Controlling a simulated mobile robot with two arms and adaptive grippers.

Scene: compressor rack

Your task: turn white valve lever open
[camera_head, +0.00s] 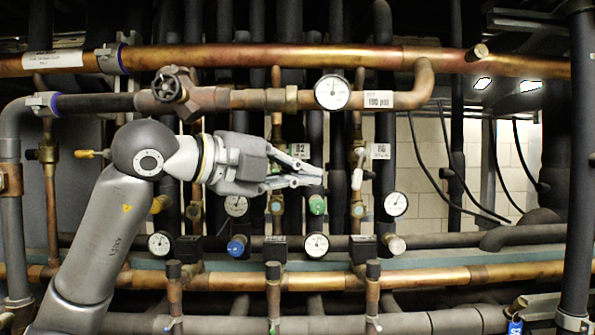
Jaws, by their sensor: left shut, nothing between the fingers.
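The white valve lever (357,177) hangs roughly upright on a thin vertical copper pipe right of centre, beside a small tag marked R6 or similar. My left gripper (318,178) comes in from the left and points right, with its fingers shut and nothing between them. Its fingertips are left of the white lever at about the same height, with a small gap showing in the picture. The difference in depth between them is hard to tell. The gripper hides part of the pipes behind it. My right gripper is out of view.
Copper pipes (240,56) cross above. A round gauge (332,92) hangs above the gripper, with more gauges (395,204) lower down. A green valve handle (317,204) sits just below the fingertips. Black cables hang at right.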

